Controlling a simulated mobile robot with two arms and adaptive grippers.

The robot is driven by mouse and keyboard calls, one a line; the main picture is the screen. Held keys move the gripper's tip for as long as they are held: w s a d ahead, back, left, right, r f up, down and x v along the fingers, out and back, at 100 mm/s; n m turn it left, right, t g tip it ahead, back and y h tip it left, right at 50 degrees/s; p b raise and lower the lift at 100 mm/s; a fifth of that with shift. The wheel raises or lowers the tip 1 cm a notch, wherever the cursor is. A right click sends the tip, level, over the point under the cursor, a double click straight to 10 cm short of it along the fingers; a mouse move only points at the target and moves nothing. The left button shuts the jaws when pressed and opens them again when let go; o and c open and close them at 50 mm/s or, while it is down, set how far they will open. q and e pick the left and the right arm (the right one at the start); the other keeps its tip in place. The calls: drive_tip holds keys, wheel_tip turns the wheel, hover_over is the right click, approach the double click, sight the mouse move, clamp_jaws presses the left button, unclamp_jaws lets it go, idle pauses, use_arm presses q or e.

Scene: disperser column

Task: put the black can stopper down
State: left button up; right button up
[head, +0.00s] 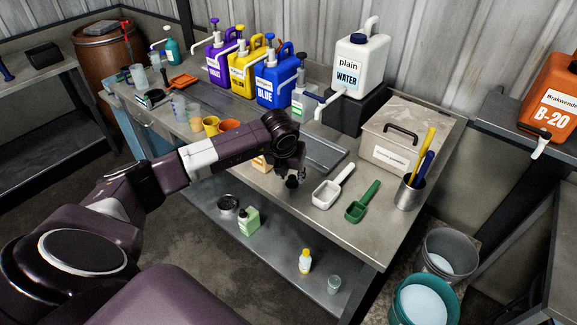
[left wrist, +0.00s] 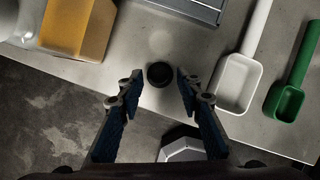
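The black can stopper (head: 292,182) is a small dark round piece near the front edge of the workbench. In the left wrist view the stopper (left wrist: 159,75) lies between my left fingertips and appears to rest on the bench top. A narrow gap shows between it and each finger. My left gripper (head: 293,172) is open, pointing down just over the stopper. In the head view the gripper partly hides that spot. My right gripper is not in view.
A white scoop (head: 327,192) and a green scoop (head: 357,209) lie to the right. An orange-yellow block (left wrist: 77,27) is on the left in the wrist view. A lidded metal box (head: 400,140) and a cup with rods (head: 409,194) stand farther right. The bench edge is close.

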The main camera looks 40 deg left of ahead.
use_arm(q)
drive_tip(key=b+v, duration=0.3)
drive_tip(key=v, duration=0.7)
